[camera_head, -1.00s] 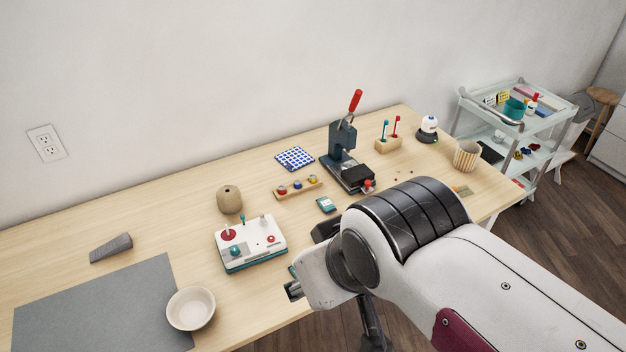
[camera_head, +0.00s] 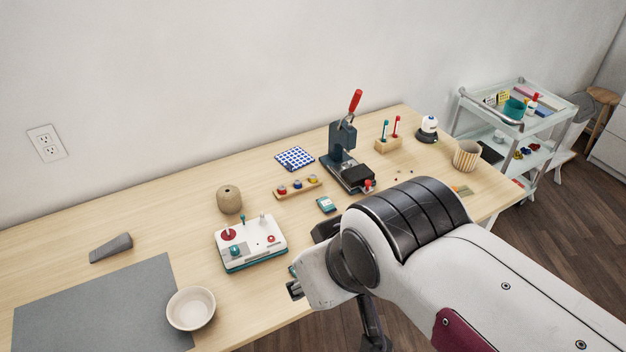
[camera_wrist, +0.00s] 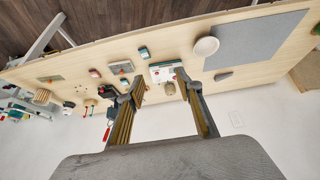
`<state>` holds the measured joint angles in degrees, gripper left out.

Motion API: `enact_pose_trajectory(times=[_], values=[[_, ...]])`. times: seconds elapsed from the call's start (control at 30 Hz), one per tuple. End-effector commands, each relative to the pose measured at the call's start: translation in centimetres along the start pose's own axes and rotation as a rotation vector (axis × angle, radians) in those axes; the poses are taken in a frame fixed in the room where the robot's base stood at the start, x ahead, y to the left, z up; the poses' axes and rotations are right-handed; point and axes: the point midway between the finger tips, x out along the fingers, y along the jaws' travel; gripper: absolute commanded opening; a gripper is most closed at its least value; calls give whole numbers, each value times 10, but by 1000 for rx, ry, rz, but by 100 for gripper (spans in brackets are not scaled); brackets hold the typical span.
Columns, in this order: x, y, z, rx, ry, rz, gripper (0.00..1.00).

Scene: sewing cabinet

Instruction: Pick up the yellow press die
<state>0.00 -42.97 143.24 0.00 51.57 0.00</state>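The yellow press die (camera_head: 313,181) is small and sits at the right end of a light wooden rack (camera_head: 285,196) on the table. A red die (camera_head: 282,189) and a blue die (camera_head: 297,185) share the rack. My gripper shows in the wrist view (camera_wrist: 160,78) with its two fingers spread apart and nothing between them. In the head view my arm hides most of the gripper, near the table's front edge. The gripper is well apart from the rack. I cannot make out the yellow die in the wrist view.
A dark press with a red handle (camera_head: 343,145) stands behind and right of the rack. A blue-dotted pad (camera_head: 295,158), a small teal box (camera_head: 326,204), a twine ball (camera_head: 229,199) and a white control box (camera_head: 250,245) surround it. A bowl (camera_head: 190,308) is at the front left.

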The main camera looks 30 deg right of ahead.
Motion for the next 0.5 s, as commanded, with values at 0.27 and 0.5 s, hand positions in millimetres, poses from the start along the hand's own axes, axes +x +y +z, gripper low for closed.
enact_pose_trajectory(times=[0.27,0.5], values=[[3,-4,-14,59,14,-16,36],[14,-15,-57,249,56,-64,36]])
